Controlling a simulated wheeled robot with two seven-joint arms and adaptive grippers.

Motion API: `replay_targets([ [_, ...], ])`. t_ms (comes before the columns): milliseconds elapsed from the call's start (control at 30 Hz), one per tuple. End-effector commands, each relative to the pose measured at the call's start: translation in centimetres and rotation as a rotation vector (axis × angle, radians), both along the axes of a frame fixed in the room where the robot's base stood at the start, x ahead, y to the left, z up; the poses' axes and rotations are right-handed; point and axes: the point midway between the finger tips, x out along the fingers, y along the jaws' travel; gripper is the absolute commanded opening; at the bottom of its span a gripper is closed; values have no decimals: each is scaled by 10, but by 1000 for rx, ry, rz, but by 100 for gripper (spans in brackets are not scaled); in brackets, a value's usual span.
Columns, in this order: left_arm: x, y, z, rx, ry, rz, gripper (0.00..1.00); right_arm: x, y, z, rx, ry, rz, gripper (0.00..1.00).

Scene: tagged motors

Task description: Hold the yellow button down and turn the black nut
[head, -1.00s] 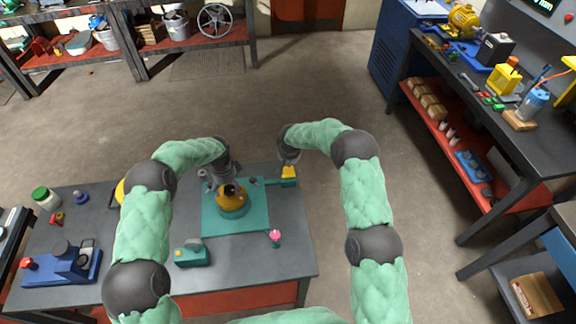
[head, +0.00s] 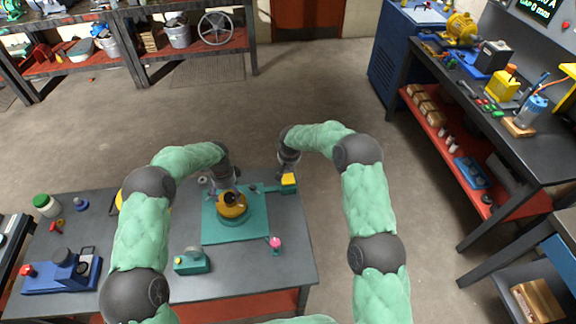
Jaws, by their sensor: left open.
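A round yellow motor (head: 232,210) stands on a teal board (head: 220,236) on the grey table. The black nut (head: 230,198) appears as a small dark part on top of it. My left gripper (head: 225,187) is open just behind and above the motor, fingers pointing down; whether they touch the nut is unclear. A yellow button block (head: 289,179) sits on a teal bar at the board's right end. My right gripper (head: 286,173) is beside and above this block. Its fingers are too small and partly hidden to tell contact or opening.
A teal box (head: 192,263) and a pink-topped peg (head: 275,243) stand in front of the board. A blue fixture (head: 66,272) and a green-lidded jar (head: 45,205) stand on the left of the table. A cluttered bench (head: 520,160) stands to the right.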

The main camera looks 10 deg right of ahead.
Motion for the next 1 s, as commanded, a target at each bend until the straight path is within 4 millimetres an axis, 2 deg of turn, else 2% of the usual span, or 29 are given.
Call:
replay_targets([
  [33,1,0,7,0,-2,0,78,0,0,4,0,0,0,0],
  [700,0,-1,63,-1,-1,-1,78,0,0,28,0,0,0,0],
  [1000,0,0,65,0,0,0,78,0,0,28,0,0,0,0],
])
